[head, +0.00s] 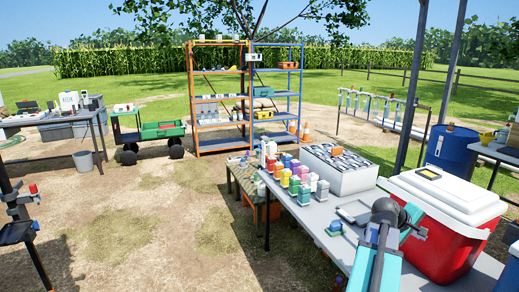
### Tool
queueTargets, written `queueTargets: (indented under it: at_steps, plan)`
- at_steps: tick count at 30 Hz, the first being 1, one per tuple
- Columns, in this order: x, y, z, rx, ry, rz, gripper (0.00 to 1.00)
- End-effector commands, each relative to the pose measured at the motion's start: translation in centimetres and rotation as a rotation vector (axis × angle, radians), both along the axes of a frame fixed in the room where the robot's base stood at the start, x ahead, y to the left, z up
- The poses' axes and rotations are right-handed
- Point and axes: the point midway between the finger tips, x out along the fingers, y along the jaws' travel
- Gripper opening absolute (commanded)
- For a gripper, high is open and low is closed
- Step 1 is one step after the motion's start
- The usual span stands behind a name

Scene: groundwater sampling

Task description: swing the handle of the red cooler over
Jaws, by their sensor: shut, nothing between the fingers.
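The red cooler (432,243) stands at the right end of the grey table (318,222), with its white lid (462,198) shut. A handle cannot be clearly told apart from the white lid and rim. A small yellow-framed dark item (428,174) lies on the lid's far left part. My gripper (420,233) is at the cooler's left side, over the table. It is small and partly hidden by my arm; its fingers look shut and empty. I cannot tell whether it touches the cooler.
Colored bottles (294,183) and a grey box of dark items (342,172) stand farther along the table. A blue drum (452,150) is behind the cooler, near a dark post (411,95). Shelves (218,100) stand at the back. The dirt ground at left centre is open.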

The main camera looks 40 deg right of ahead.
Motion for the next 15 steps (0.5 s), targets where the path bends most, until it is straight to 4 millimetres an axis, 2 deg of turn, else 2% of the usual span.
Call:
queueTargets:
  at_steps: [1,15]
  plan:
    - [0.0,0.1,-0.8,-0.006,0.001,0.001,0.00]
    - [0.1,0.5,-4.5,-0.059,0.017,0.001,0.00]
